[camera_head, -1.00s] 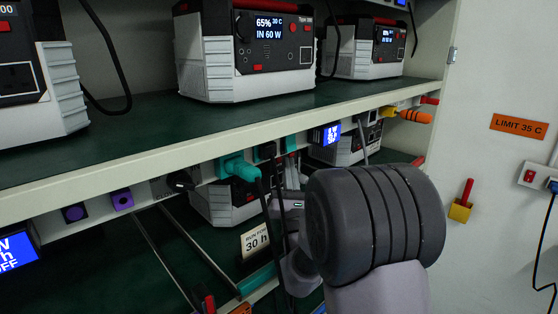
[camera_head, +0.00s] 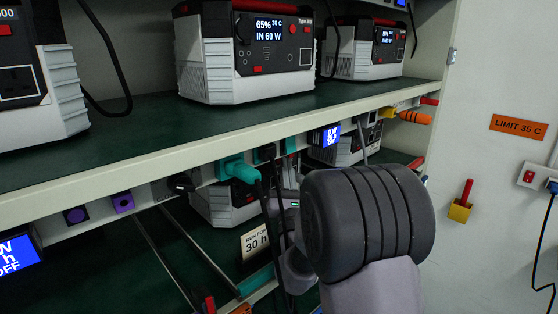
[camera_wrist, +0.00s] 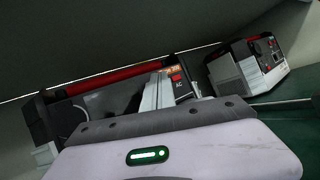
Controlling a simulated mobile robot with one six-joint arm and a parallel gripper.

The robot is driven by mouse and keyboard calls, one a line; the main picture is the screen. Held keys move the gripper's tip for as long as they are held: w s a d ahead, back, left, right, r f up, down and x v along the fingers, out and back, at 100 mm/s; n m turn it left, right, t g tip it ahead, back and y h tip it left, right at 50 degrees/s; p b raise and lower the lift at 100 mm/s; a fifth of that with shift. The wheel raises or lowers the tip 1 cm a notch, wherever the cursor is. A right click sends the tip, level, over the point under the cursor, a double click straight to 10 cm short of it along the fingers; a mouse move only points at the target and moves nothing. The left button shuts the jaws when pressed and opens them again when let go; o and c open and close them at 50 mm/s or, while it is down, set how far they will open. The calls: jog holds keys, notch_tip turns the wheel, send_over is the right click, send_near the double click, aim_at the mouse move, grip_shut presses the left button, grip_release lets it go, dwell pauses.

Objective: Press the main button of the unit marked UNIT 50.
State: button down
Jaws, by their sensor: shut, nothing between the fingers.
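No label reading UNIT 50 is legible in either view. On the lower shelf, a white and black unit (camera_head: 222,207) stands partly hidden behind the shelf edge and my arm. Another lower unit (camera_head: 345,152) stands farther right. In the wrist view, a unit with a red handle bar (camera_wrist: 120,80) is close ahead, with a small orange label and a red button marked AC (camera_wrist: 177,77). A second unit (camera_wrist: 250,67) stands to its right. My gripper (camera_wrist: 170,140) fills the bottom of the wrist view, shut and empty. Its fingertips are hidden, and my wrist blocks much of the lower shelf.
The upper shelf (camera_head: 130,150) holds several units, one with a lit screen (camera_head: 270,30). Its front edge carries teal (camera_head: 238,170) and orange (camera_head: 415,117) fittings. Thin rods and dark cables hang near my arm. A card reading 30 h (camera_head: 255,242) stands below.

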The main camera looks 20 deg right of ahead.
jog(key=shift+r, duration=0.45)
dwell(0.9)
jog(key=shift+f, duration=0.3)
jog(key=s, duration=0.2)
jog(key=s+d, duration=0.1)
jog(key=s+d+b, duration=0.1)
jog(key=s, duration=0.1)
jog(key=shift+s+f, duration=0.15)
jog(key=shift+s, duration=0.15)
dwell(2.0)
